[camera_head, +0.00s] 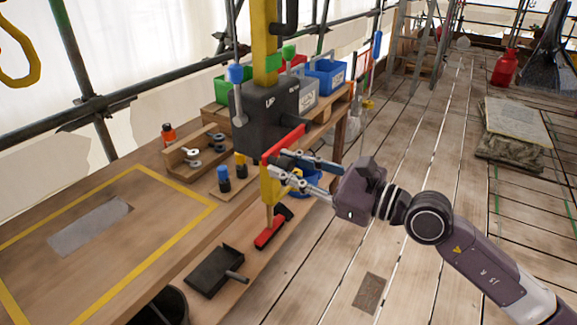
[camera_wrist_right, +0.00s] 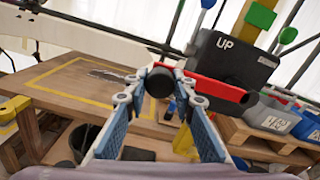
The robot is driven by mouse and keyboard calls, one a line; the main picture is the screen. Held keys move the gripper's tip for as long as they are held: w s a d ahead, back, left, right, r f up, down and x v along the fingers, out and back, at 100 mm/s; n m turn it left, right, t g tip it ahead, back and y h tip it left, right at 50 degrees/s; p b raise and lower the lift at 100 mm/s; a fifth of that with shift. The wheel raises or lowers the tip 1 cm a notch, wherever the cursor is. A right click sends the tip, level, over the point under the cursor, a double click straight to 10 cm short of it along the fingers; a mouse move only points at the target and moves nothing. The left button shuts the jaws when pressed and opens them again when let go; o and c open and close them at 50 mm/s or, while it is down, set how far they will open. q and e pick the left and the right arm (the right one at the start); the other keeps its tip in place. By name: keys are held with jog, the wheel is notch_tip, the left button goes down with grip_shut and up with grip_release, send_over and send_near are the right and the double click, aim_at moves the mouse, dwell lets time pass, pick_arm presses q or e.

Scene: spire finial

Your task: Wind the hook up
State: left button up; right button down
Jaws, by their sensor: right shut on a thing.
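The dark winch box (camera_head: 268,112) is mounted on a yellow post (camera_head: 265,45); its "UP" lettering reads clearly in the wrist view (camera_wrist_right: 232,62). A red crank arm (camera_head: 284,144) sits on its front and slants down to the left. In the wrist view the crank arm (camera_wrist_right: 215,88) runs from its dark hub to a black handle (camera_wrist_right: 160,82). My right gripper (camera_head: 280,164) is shut on this handle, with a finger on each side. A yellow hook-shaped piece (camera_head: 33,70) shows partly at the upper left edge. My left gripper is not in view.
The wooden bench (camera_head: 150,235) with a yellow taped rectangle lies left of the winch. Blue (camera_head: 326,75) and grey bins stand behind. A dustpan (camera_head: 214,270) and a red brush (camera_head: 272,230) lie below.

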jog(key=c, duration=1.6)
grip_release()
jog(key=shift+d, duration=0.15)
jog(key=v, duration=1.2)
